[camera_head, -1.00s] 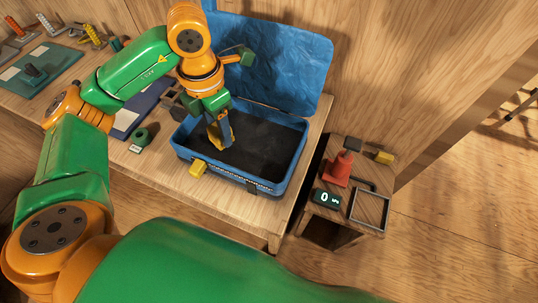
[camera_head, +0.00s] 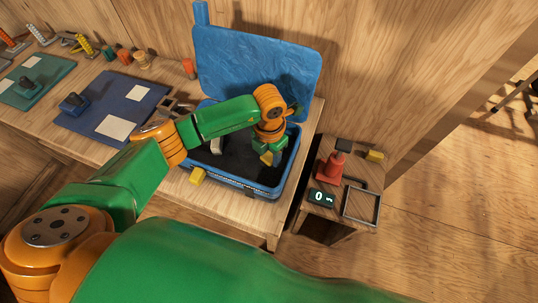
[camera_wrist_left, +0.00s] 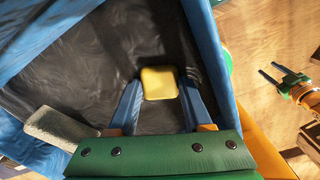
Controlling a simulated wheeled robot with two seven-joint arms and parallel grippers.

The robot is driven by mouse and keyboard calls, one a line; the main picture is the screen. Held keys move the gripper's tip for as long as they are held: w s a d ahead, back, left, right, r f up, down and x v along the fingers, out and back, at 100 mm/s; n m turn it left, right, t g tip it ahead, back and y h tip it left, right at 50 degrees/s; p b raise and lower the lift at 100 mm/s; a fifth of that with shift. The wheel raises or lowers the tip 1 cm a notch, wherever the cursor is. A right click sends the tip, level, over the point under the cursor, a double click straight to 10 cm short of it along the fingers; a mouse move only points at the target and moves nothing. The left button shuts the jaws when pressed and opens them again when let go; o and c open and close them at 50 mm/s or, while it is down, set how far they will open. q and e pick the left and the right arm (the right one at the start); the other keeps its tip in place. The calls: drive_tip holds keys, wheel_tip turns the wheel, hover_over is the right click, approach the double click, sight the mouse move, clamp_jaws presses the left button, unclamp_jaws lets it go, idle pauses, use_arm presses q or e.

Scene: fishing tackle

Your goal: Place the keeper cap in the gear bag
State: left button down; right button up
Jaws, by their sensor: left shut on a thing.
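The gear bag (camera_head: 262,188) is a blue open case with a dark inside, standing on the bench with its lid up; its side wall also shows in the left wrist view (camera_wrist_left: 215,60). My left gripper (camera_head: 268,157) reaches down into the right part of the bag. It is shut on a yellow piece, which I take for the keeper cap (camera_wrist_left: 159,83), held between the fingertips over the dark floor. I cannot tell whether the cap touches the floor. My right gripper (camera_wrist_left: 268,72) shows only in the left wrist view, outside the bag, fingers apart and empty.
A pale grey block (camera_wrist_left: 60,128) lies in the bag, left of my left gripper. A blue mat (camera_head: 112,106) lies left of the bag.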

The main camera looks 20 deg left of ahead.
sight(269, 156)
use_arm(q)
drive_tip(key=shift+c, duration=1.7)
unclamp_jaws()
drive_tip(key=shift+f, duration=0.1)
drive_tip(key=shift+r, duration=0.6)
wheel_tip(269, 156, up, 11)
drive_tip(key=b, duration=0.1)
